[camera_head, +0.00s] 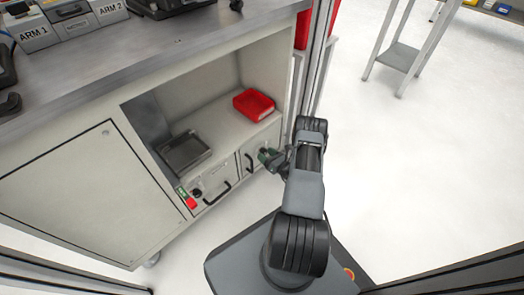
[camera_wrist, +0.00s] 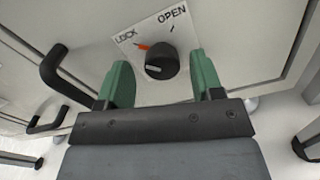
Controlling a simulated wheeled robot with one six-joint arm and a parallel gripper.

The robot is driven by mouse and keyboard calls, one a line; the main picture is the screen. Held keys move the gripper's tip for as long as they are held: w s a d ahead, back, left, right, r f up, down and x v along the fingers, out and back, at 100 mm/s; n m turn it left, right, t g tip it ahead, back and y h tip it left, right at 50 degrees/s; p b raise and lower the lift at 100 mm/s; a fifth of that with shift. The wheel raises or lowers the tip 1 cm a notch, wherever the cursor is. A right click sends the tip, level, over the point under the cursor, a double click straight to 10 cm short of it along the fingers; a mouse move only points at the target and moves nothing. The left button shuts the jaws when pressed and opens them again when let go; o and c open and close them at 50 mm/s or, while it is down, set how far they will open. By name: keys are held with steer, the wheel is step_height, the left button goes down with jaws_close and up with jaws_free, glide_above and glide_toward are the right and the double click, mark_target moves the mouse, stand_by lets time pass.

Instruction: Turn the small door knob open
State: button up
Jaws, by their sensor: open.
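The small door knob (camera_wrist: 161,62) is a round black knob on a white plate marked LOCK and OPEN (camera_wrist: 150,30), seen in the wrist view. An orange mark (camera_wrist: 144,46) shows at its upper left, on the LOCK side. A light line on the knob's face points left. My gripper (camera_wrist: 160,82) has two green fingers, open, one to the left and one to the right of the knob, with visible gaps. In the head view my gripper (camera_head: 268,156) is at the right end of the cabinet front, and the knob is hidden there.
A black handle (camera_wrist: 58,75) stands out left of the knob; it also shows in the head view (camera_head: 249,163). Another handle (camera_head: 218,193) is on the drawer further left.

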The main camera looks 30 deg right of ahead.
steer(key=shift+w, duration=0.5)
steer(key=shift+d, duration=0.1)
steer(key=c, duration=0.9)
